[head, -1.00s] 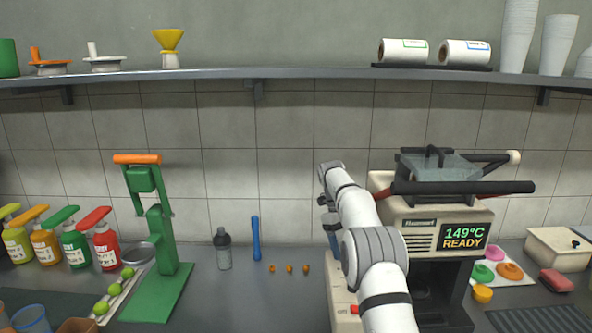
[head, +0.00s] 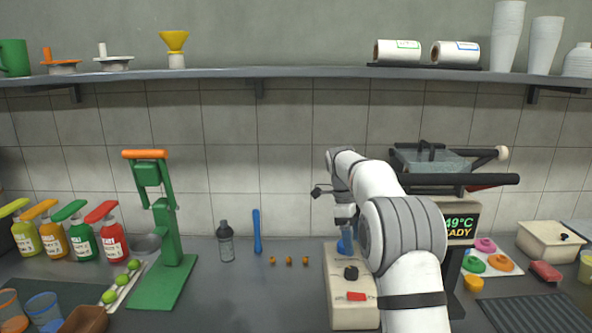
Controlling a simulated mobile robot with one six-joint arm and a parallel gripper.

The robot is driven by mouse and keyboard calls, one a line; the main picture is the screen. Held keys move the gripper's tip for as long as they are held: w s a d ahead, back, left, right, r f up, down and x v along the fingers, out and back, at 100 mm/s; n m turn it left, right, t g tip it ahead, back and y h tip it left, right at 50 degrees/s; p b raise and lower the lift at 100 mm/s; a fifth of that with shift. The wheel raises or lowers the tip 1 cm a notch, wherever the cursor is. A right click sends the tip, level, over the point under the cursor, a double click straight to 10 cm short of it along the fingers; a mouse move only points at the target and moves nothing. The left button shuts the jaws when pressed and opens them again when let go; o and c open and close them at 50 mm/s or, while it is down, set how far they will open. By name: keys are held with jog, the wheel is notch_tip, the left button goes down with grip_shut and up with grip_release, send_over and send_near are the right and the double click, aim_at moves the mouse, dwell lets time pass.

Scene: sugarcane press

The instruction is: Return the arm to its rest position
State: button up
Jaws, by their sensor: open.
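My gripper (head: 345,236) is at the end of my white and grey arm, which rises from the lower right and bends down at the wrist. The gripper hangs pointing down, in front of the tiled wall and over the left part of the cream machine (head: 340,307). It is small and partly hidden by the arm, and its jaws are open. I see nothing held in it.
A green press (head: 168,240) with an orange handle stands left, beside several pump bottles (head: 110,236). A grey bottle (head: 225,242) and blue stick (head: 257,232) stand between press and machine. A shelf (head: 300,76) runs above. The counter's middle front is clear.

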jog(key=s+r+n+t+y, duration=0.1)
jog(key=s+r+n+t, duration=0.3)
jog(key=s+n, duration=1.05)
jog(key=s+f+n, duration=0.3)
jog(key=s+n, duration=0.1)
jog(key=s, duration=0.6)
jog(key=s+f+n+t+y, duration=0.1)
jog(key=s+f+n, duration=0.2)
jog(key=s, duration=0.8)
jog(key=shift+s+d+n, duration=0.15)
jog(key=shift+s+n, duration=0.15)
jog(key=shift+n, duration=0.45)
